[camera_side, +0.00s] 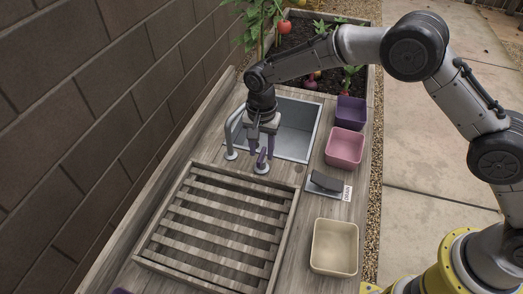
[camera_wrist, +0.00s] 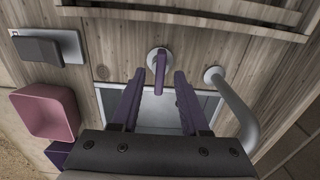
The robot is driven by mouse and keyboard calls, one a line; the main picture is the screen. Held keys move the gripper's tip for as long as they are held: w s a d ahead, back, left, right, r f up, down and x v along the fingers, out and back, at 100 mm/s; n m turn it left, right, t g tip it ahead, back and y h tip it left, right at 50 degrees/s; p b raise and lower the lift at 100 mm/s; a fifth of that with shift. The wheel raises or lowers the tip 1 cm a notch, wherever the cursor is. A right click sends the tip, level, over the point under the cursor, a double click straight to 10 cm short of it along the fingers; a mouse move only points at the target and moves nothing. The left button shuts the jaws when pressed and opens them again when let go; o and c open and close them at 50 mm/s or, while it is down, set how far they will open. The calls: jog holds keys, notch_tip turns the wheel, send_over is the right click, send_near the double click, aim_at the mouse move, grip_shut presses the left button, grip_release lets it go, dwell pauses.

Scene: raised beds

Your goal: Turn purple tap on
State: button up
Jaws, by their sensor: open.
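The purple tap handle (camera_side: 261,159) stands on a round grey base at the near edge of the sink. In the wrist view the purple handle (camera_wrist: 160,72) points from its base toward the sink. The grey curved spout (camera_side: 229,137) is to its left in the side view; it also shows in the wrist view (camera_wrist: 236,105). My gripper (camera_side: 261,151) points down over the handle with purple fingers. In the wrist view my gripper (camera_wrist: 160,80) is open, with one finger on either side of the handle and gaps between. I cannot tell the exact height of the fingertips against it.
The grey sink (camera_side: 297,128) lies behind the tap. A slatted wooden rack (camera_side: 217,222) is in front. A black rocker on a plate labelled DRAIN (camera_side: 327,183), a pink bin (camera_side: 345,148), a purple bin (camera_side: 351,111) and a cream bin (camera_side: 334,247) line the right side.

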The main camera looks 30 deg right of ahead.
jog(key=shift+f, duration=0.5)
grip_shut()
